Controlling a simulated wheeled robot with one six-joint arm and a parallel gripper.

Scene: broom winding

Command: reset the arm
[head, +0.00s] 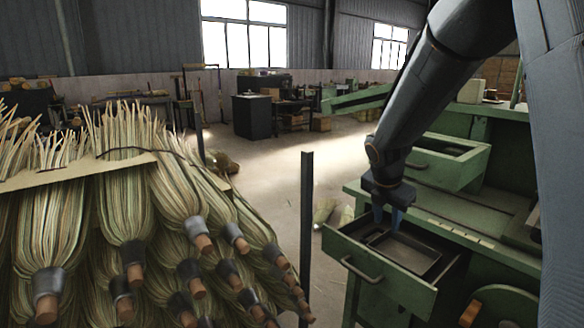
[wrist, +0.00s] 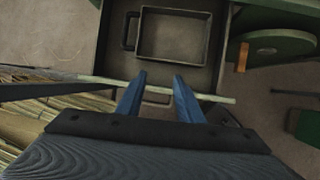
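My gripper (head: 387,217) hangs from my dark arm at the open lower drawer of the green workbench. In the wrist view its two blue fingers (wrist: 160,82) stand apart with nothing between them. The open drawer (head: 381,268) is green with a dark handle on its front. A dark metal tray (head: 405,252) lies inside the drawer; in the wrist view it is a rectangular pan (wrist: 174,36) with a loop handle at its left, beyond the fingertips. The fingers look apart from the tray.
A big stack of straw brooms (head: 125,220) fills the left side. A dark upright post (head: 306,230) stands between the stack and the green workbench (head: 440,200). A second, upper drawer (head: 449,160) is also pulled out. Open floor lies behind the post.

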